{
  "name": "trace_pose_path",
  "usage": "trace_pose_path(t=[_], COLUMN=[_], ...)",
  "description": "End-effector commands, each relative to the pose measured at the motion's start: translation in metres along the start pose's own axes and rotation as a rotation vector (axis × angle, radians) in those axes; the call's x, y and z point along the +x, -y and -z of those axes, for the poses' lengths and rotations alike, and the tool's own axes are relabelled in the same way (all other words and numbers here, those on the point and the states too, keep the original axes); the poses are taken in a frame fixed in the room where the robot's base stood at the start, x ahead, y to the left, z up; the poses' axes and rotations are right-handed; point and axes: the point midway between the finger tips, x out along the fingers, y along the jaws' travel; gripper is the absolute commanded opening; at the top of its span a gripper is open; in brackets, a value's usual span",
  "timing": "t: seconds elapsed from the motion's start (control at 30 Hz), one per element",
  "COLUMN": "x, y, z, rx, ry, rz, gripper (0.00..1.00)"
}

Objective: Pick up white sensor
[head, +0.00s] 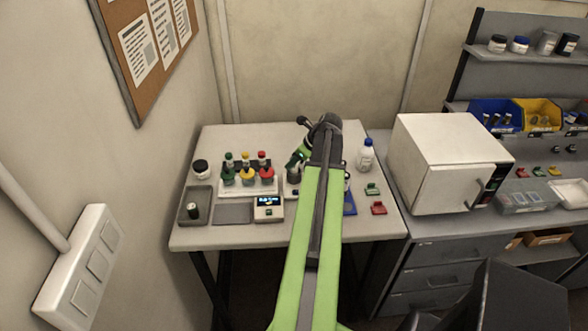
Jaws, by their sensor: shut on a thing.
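My green arm reaches over the white table, and its dark wrist hides much of the table's right middle. My gripper (297,162) points down just left of the wrist, small and partly hidden. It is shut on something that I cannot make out. I cannot pick out a white sensor for certain. A small white device with a lit display (269,207) sits at the table's front middle, apart from my gripper.
A white rack (247,187) with several coloured-cap bottles stands left of my gripper. A grey tray (187,216) holds a dark vial.

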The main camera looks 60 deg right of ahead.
Motion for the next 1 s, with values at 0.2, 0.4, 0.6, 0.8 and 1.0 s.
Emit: trace_pose_path(t=[0.2, 0.4, 0.6, 0.8, 1.0], x=[0.0, -0.004, -0.025, -0.059, -0.106], y=[0.0, 0.0, 0.0, 0.01, 0.031], z=[0.0, -0.002, -0.015, -0.017, 0.003], rx=[0.0, 0.001, 0.001, 0.006, 0.005], ry=[0.0, 0.0, 0.0, 0.0, 0.0], rz=[0.0, 0.0, 0.0, 0.002, 0.002], gripper=[0.0, 0.0, 0.0, 0.0, 0.0])
